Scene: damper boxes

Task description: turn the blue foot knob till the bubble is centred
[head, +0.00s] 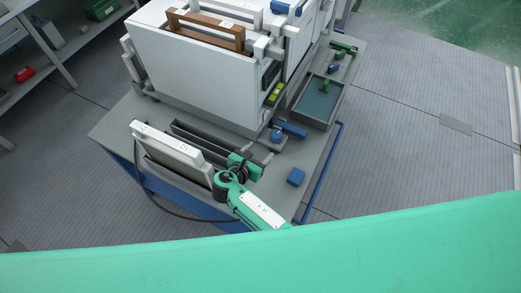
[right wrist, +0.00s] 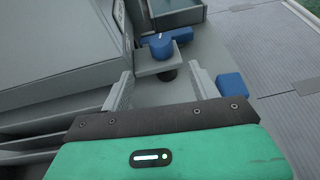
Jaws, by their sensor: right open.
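The blue foot knob (head: 277,137) sits on a small grey foot plate at the front right corner of the white box (head: 190,75). In the right wrist view the round blue knob (right wrist: 161,46), with a pale mark on top, lies ahead of my fingers. The yellow-green level vial (head: 275,94) is on the box's right side; its bubble is too small to judge. My right gripper (head: 262,160) is near the knob, apart from it. In the wrist view its open, empty fingers (right wrist: 162,88) stand on either side of the line to the knob. My left gripper is not in view.
A blue bar (head: 293,129) lies close behind the knob. A blue block (head: 296,177) is to the right on the table (head: 318,145). A grey tray (head: 300,112) stands further back. Slotted white and dark panels (head: 172,155) stand left of my gripper.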

